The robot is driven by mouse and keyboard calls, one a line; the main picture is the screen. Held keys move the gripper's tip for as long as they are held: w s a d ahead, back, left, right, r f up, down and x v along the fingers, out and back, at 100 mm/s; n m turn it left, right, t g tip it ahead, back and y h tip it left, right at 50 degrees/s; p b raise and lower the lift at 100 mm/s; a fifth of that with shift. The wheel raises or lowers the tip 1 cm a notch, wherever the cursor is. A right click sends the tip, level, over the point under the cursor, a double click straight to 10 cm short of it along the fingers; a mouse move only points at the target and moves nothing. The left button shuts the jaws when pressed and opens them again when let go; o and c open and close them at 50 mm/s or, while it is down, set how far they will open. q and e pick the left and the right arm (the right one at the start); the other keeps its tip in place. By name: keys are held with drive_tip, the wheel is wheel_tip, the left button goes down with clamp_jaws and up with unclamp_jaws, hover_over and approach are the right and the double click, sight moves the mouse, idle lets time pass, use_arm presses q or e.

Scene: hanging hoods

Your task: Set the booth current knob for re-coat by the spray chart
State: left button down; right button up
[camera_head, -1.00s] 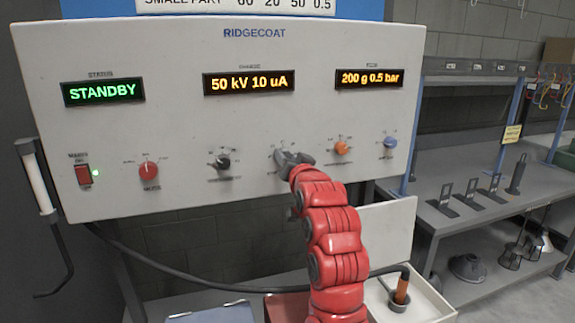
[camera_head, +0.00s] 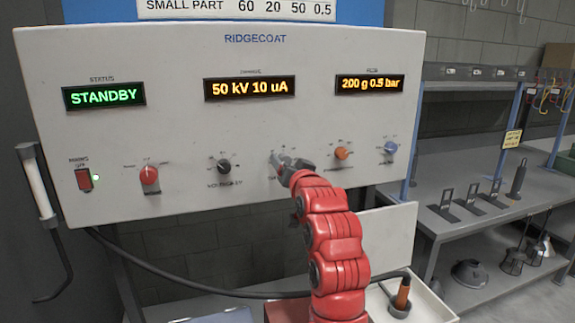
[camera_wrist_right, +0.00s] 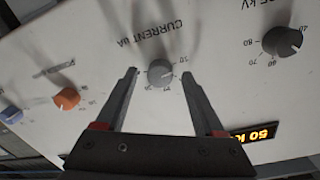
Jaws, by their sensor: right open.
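The grey current knob (camera_wrist_right: 160,73) sits on the panel under upside-down "CURRENT uA" lettering in the right wrist view. My right gripper (camera_wrist_right: 160,76) is open, with one finger on each side of the knob; small gaps seem to show. In the head view my right gripper (camera_head: 284,164) is at the panel and largely hides this knob. The charge display (camera_head: 250,89) reads "50 kV 10 uA". Only the bottom row of the spray chart (camera_head: 237,8) shows, reading "SMALL PART 60 20 50 0.5"; its upper rows are out of view. My left gripper is not in view.
A black kV knob (camera_head: 224,166) and an orange knob (camera_head: 341,153) flank the current knob. A red knob (camera_head: 149,175), a blue knob (camera_head: 390,147) and a red mains switch (camera_head: 83,180) are farther out. The status display (camera_head: 104,95) reads "STANDBY".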

drive_tip(key=b+v, duration=0.2)
drive_tip(key=v, duration=1.5)
drive_tip(key=shift+b, duration=0.35)
drive_tip(key=shift+s+d+f, duration=0.1)
